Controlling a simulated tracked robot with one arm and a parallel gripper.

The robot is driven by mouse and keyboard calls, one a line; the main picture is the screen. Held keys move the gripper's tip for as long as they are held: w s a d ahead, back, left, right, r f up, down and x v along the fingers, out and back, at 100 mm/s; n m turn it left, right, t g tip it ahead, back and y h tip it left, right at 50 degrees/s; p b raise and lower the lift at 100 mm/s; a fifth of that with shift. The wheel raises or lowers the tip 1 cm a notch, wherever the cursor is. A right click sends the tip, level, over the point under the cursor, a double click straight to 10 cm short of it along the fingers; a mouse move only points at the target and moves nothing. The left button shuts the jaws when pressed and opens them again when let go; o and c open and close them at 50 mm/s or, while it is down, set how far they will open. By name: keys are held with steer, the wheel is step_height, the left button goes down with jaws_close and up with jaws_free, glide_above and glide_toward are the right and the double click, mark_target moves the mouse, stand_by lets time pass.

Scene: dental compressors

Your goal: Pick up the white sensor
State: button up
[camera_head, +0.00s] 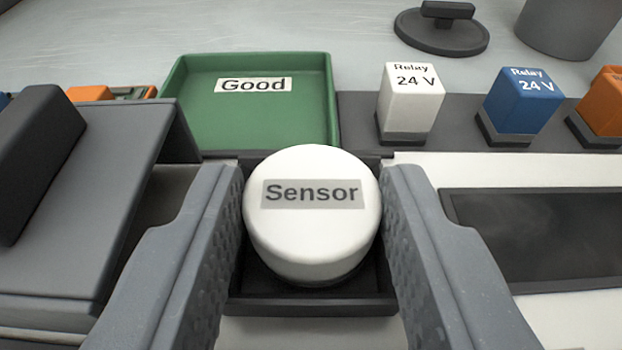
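The white sensor (310,235) is a round, domed cylinder with a grey "Sensor" label on top. It sits upright in a black square holder (310,304) in the middle of the view. My gripper (312,230) has one finger on each side of the sensor. The fingers' textured inner pads lie very close to its sides. I cannot tell whether the pads touch it or a small gap remains. The sensor's lower part is partly hidden by the holder.
A green tray labelled "Good" (195,120) lies behind the holder and looks empty. A white relay (410,100) and a blue relay (520,103) stand behind right, with an orange one (603,108) at the edge. A grey housing (80,240) with a black block stands left.

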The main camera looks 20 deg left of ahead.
steer(key=c, duration=0.3)
steer(key=shift+r, duration=1.8)
steer(key=s, duration=0.3)
steer(key=s+a, duration=0.1)
steer(key=s, duration=0.3)
steer(key=s+a+r, duration=0.1)
steer(key=s, duration=0.2)
steer(key=shift+s, duration=0.3)
steer(key=shift+f+b, duration=0.1)
steer(key=shift+b, duration=0.9)
steer(key=shift+s+f+b, duration=0.1)
steer(key=shift+s+b, duration=0.15)
steer(key=shift+b, duration=0.75)
steer(key=s+b, duration=0.1)
steer(key=b, duration=0.2)
steer(key=shift+s+a+b, duration=0.1)
steer(key=shift+b, duration=0.3)
steer(key=shift+s+a+r+b, duration=0.25)
steer(key=shift+s+b, duration=0.6)
steer(key=shift+b, duration=0.25)
steer(key=shift+s+a+r+b, duration=0.1)
steer(key=shift+s+a+b, duration=0.1)
steer(key=shift+s+b, duration=0.75)
